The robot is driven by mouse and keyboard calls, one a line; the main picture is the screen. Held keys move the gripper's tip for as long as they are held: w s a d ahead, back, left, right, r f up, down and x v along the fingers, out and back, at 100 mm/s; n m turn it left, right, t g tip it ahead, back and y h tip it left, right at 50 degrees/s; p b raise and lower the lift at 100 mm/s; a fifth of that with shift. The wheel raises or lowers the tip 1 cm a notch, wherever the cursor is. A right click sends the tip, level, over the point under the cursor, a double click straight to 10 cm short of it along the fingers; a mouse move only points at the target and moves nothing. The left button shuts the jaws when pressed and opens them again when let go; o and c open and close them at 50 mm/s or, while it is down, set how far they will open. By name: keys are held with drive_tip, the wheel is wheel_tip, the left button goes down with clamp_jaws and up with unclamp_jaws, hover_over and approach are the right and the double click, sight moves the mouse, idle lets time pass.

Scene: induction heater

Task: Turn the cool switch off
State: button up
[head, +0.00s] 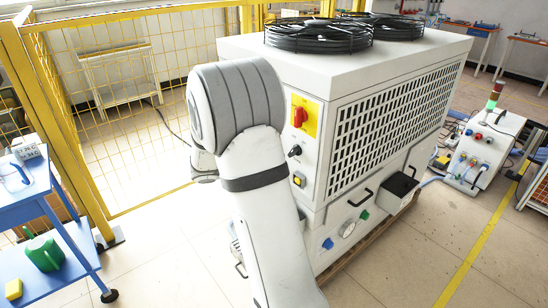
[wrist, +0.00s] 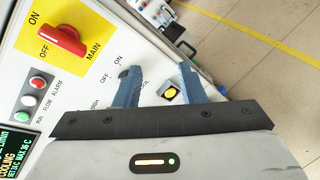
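The cool switch appears to be the small black rotary knob (head: 294,151) on the white machine's front panel, below the red main switch (head: 299,116). In the wrist view the main switch (wrist: 60,41) is at upper left on its yellow plate. Small ON and OFF labels are printed beside my gripper's left finger. The knob itself is mostly or wholly hidden there by that finger, so its setting cannot be read. My gripper (wrist: 157,72) is open, its two blue-grey fingers apart in front of the panel. Contact with the knob cannot be told. My arm hides the gripper in the head view.
Indicator lights (wrist: 33,99) and a display (wrist: 14,148) are at left. A yellow mesh fence (head: 125,105) and blue cart (head: 45,215) stand left of the machine.

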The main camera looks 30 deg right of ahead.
sight(294, 151)
drive_tip(key=w+d+f+n+t+h+b, duration=0.25)
drive_tip(key=w+f+n+h, duration=0.2)
drive_tip(key=w, duration=0.35)
drive_tip(key=d+p, duration=0.1)
drive_tip(key=d, duration=0.7)
drive_tip(key=shift+w+d+f+y, duration=0.2)
drive_tip(key=shift+w+f+y, duration=0.15)
drive_tip(key=shift+w+f, duration=0.1)
drive_tip(key=shift+m+t, duration=0.25)
drive_tip(key=shift+c, duration=0.5)
clamp_jaws()
